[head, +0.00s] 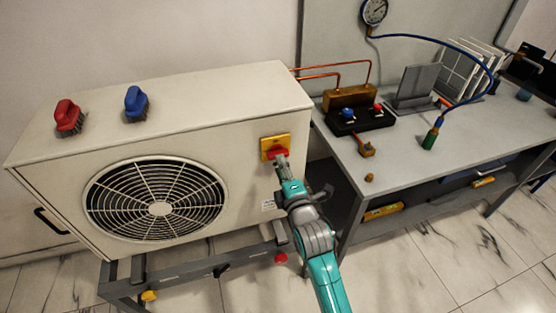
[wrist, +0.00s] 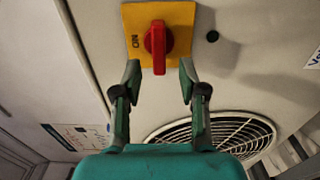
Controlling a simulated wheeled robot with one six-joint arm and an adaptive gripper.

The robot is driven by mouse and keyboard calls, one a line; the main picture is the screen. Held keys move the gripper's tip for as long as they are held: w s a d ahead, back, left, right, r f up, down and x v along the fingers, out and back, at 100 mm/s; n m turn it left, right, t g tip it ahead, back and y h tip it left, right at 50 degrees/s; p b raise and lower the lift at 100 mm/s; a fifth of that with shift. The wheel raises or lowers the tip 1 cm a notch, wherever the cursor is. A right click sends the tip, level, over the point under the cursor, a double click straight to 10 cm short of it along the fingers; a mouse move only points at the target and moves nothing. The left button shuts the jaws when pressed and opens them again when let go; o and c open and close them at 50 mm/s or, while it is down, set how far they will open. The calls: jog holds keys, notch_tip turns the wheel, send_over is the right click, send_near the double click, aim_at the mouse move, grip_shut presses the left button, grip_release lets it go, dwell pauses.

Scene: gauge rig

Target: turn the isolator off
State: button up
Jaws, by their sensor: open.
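The isolator is a yellow plate (head: 267,140) with a red handle (head: 278,153) on the front of the white outdoor unit, near its upper right corner. In the wrist view the yellow plate (wrist: 184,16) and red handle (wrist: 155,47) show near the top middle. The handle stands along the picture's vertical, and the letters "ON" show at the plate's left. My gripper (wrist: 159,76) is open, its fingers on either side of the handle's lower end with gaps, apart from it. In the head view my gripper (head: 281,162) reaches the handle and hides part of it.
The white unit (head: 215,95) carries a red brush (head: 69,117) and a blue brush (head: 136,103) on top; its fan grille (head: 110,200) faces front. A grey bench (head: 400,150) stands right, bearing a manifold (head: 360,118) and a blue hose (head: 465,52). Copper pipes (head: 335,63) join unit and bench.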

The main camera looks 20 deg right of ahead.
jog(key=s, duration=0.8)
dwell(0.4)
jog(key=s+f+m+g, duration=0.1)
jog(key=s+f+m, duration=0.35)
jog(key=s, duration=0.55)
jog(key=s+f+m+g, duration=0.1)
jog(key=s+f+m, duration=0.35)
jog(key=s, duration=0.65)
jog(key=s+r+m+g, duration=0.1)
jog(key=s+m, duration=0.8)
jog(key=s, duration=1.1)
jog(key=shift+s+d+r, duration=0.2)
jog(key=shift+d+r, duration=0.25)
jog(key=shift+r, duration=0.4)
